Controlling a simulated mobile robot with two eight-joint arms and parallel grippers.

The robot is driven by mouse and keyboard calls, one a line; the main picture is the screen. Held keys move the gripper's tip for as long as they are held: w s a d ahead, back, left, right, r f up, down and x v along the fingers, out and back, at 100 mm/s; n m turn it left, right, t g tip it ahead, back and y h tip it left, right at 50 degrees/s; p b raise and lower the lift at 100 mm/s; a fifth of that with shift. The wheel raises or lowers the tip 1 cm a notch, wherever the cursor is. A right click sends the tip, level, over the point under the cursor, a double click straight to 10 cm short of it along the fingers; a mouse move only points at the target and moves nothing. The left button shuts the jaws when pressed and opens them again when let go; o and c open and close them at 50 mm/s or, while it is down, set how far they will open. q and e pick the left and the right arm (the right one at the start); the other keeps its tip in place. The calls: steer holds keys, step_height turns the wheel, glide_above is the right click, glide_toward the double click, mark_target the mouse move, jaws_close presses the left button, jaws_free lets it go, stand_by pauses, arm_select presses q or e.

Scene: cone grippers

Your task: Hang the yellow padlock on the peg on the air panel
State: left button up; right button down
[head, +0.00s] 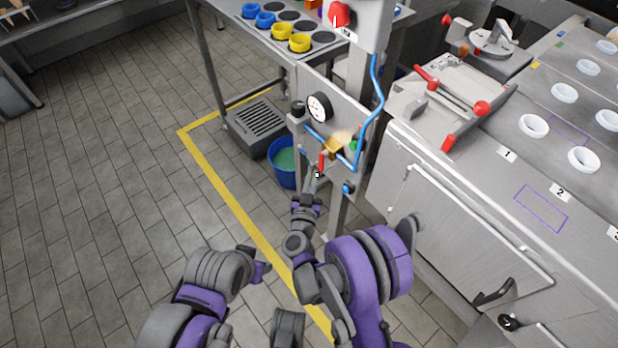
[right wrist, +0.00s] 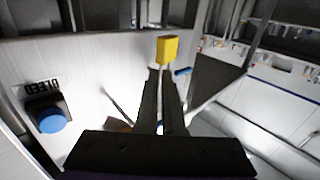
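The yellow padlock (right wrist: 167,50) shows in the right wrist view at the tips of my right gripper (right wrist: 162,70). The two fingers are close together with a narrow gap, and appear shut on its lower part. Its shackle cannot be made out. In the head view the right gripper (head: 318,172) is in front of the air panel (head: 346,112), just below a yellow block that looks like the padlock (head: 332,148). The peg cannot be picked out. My left arm is low in the head view, and its fingers (head: 262,270) are too unclear to read.
The panel carries a round gauge (head: 319,107), a blue hose (head: 379,90) and a red handle (head: 321,161). A blue button (right wrist: 51,122) sits below a BLEED label in the wrist view. A blue bucket (head: 284,178) stands below. The machine cabinet (head: 440,215) is to the right; floor is clear left.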

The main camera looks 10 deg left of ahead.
steer(key=shift+w+d, duration=0.25)
steer(key=c, duration=1)
jaws_free()
steer(key=shift+o, duration=0.2)
steer(key=shift+a, duration=0.1)
steer(key=shift+s, duration=0.1)
steer(key=s+d+b, duration=0.1)
steer(key=s+b, duration=0.4)
steer(key=s, duration=0.6)
